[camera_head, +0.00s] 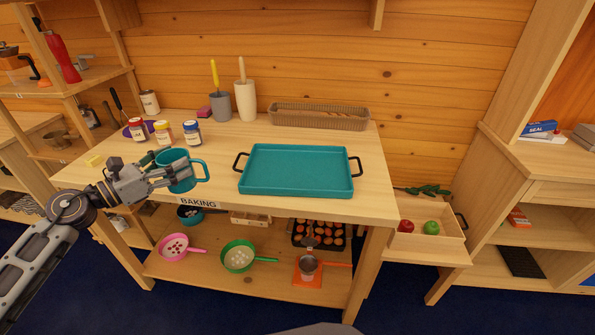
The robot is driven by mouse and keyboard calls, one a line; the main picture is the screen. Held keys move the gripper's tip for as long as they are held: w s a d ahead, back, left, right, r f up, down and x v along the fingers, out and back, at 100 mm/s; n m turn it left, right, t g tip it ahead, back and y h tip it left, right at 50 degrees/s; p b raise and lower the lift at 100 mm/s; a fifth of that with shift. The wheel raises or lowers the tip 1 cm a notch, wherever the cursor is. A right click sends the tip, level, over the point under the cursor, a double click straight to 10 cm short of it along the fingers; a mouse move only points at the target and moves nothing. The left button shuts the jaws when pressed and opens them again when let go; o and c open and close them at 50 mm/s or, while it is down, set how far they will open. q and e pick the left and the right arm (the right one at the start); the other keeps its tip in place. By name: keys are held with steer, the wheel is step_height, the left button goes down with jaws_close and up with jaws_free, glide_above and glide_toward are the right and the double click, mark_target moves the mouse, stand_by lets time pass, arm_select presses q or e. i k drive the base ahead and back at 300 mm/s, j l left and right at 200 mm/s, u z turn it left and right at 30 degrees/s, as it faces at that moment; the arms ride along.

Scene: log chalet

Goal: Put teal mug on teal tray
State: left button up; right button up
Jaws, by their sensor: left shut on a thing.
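The teal tray (296,170) lies flat on the wooden baking table, with a dark handle at each short end. The teal mug (180,174) is left of the tray, near the table's front edge, with its handle toward the tray. My left gripper (166,177) comes in from the left and is shut on the teal mug. The fingers cover part of the mug's near side. I cannot tell whether the mug touches the table. The tray is empty. My right gripper is not in view.
Several small jars (163,132) stand behind the mug. A table strip (220,180) between mug and tray is clear.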

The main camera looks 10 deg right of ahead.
mark_target(274, 164)
steer(key=i+l, duration=0.2)
steer(key=l, duration=0.2)
steer(key=i+l, duration=0.2)
steer(key=l, duration=0.2)
steer(key=i+l, duration=0.2)
steer(key=l, duration=0.2)
